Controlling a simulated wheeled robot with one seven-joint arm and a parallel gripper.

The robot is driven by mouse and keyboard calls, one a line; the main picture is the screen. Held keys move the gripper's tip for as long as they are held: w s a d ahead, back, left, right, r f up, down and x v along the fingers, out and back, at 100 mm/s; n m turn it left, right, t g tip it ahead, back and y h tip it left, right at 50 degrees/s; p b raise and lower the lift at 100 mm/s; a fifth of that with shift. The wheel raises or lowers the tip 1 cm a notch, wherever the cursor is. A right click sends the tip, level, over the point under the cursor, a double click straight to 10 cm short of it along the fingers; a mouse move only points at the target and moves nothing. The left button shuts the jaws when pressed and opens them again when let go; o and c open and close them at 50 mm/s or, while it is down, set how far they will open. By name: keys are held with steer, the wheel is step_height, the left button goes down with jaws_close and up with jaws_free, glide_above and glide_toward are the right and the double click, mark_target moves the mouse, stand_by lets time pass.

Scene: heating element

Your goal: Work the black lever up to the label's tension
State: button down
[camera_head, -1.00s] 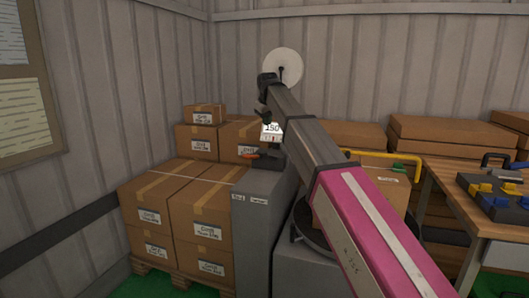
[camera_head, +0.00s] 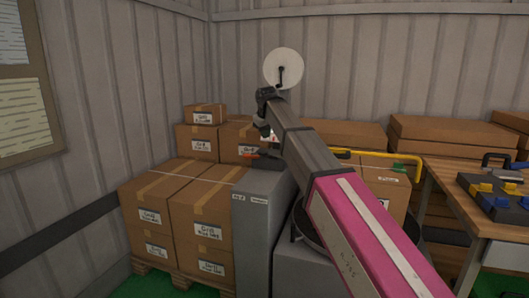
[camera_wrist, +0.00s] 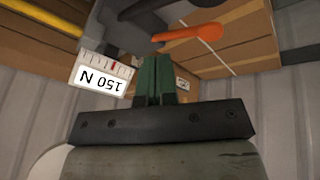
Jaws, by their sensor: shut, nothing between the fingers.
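The white label reading 150 N (camera_wrist: 98,84), with a scale and a red mark, shows upside down at the left in the wrist view. My gripper (camera_wrist: 159,64) has its green fingers together and empty, beside the label. Just beyond the fingertips is a dark device (camera_wrist: 135,22) with an orange handle (camera_wrist: 192,37). In the head view the orange part (camera_head: 252,156) shows on top of the grey cabinet (camera_head: 255,225). I cannot make out the black lever for certain. In the head view my arm hides most of the label and my fingers.
Strapped cardboard boxes (camera_head: 195,205) stand left of the cabinet. A white disc with a crank (camera_head: 284,66) shows behind my arm. A wooden table (camera_head: 455,185) with a black tool case (camera_head: 492,200) is at right. The corrugated wall closes the back.

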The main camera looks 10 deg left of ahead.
steer(key=shift+s+f, duration=0.3)
steer(key=shift+f, duration=0.45)
steer(key=shift+s+f, duration=0.3)
steer(key=shift+f, duration=0.45)
steer(key=shift+f, duration=0.1)
stand_by(0.8)
steer(key=shift+s+f, duration=0.2)
steer(key=shift+f, duration=0.05)
